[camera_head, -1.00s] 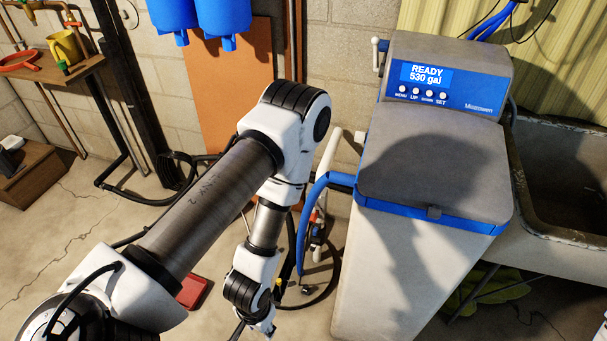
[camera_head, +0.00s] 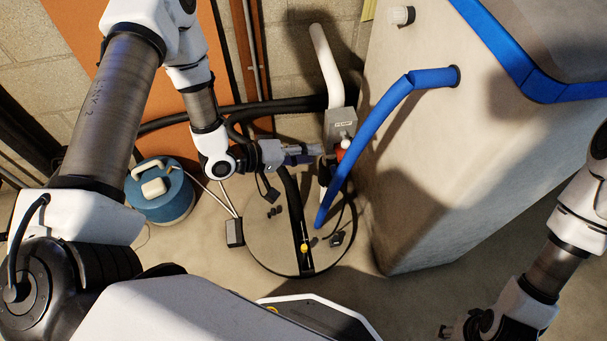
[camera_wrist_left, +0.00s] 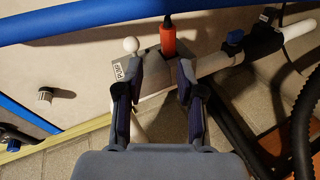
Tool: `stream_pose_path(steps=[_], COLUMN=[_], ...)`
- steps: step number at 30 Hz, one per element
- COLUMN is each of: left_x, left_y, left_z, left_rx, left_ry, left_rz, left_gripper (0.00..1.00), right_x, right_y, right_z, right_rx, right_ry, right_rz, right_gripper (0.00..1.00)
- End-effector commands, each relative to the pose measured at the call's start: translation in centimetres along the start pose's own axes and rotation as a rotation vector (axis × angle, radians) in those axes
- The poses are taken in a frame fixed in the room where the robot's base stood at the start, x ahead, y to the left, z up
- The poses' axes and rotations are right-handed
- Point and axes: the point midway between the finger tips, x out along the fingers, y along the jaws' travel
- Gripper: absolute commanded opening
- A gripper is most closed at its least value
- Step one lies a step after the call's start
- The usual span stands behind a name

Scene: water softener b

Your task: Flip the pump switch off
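The grey pump switch box (camera_head: 340,122), with a small label, is fixed low on the wall side in the head view. In the left wrist view the box (camera_wrist_left: 150,76) carries a "PUMP" label, and a lever with a white ball tip (camera_wrist_left: 131,45) sticks out beside the left fingertip. My left gripper (camera_head: 316,151) is just left of and below the box in the head view. In the left wrist view its fingers (camera_wrist_left: 160,72) are apart with nothing gripped; whether they touch the box is unclear. My right gripper (camera_head: 462,326) is at the bottom edge, its fingers barely visible.
A red-orange piece (camera_wrist_left: 168,38) is close to the fingertips. A blue hose (camera_head: 385,120) arcs from the softener cabinet (camera_head: 425,175) down to the round floor lid (camera_head: 270,245). Black hoses run behind. A blue canister (camera_head: 165,198) stands left on the floor.

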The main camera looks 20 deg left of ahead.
Motion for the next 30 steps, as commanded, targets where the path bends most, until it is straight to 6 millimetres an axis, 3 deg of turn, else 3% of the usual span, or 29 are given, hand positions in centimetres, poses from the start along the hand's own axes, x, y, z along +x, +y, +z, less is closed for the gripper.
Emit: stream_pose_path(steps=[1, 5, 11, 22, 30], left_x=[1.4, 1.0, 0.7, 5.2, 7.4], left_y=[-2.3, -1.2, 0.2, 1.9, 3.2], left_z=[-0.3, -1.2, -1.3, -0.7, -0.7], left_rx=[-0.042, -0.144, -0.187, -0.183, -0.186], left_ry=[-0.003, -0.07, -0.119, -0.12, -0.117], left_rz=[0.108, 0.315, 0.392, 0.387, 0.386], left_gripper=[0.38, 0.38, 0.38, 0.38, 0.38], right_x=[4.8, 7.7, 8.3, 11.3, 10.8], right_y=[0.0, 0.1, 0.1, 0.1, 0.1], right_z=[0.0, 0.0, -0.1, 0.0, 0.0], right_rx=[0.0, 0.0, 0.0, 0.0, 0.0], right_ry=[0.0, 0.0, 0.001, 0.0, 0.001], right_rz=[0.0, 0.0, 0.0, 0.0, 0.0], right_gripper=[0.4, 0.4, 0.4, 0.4, 0.4])
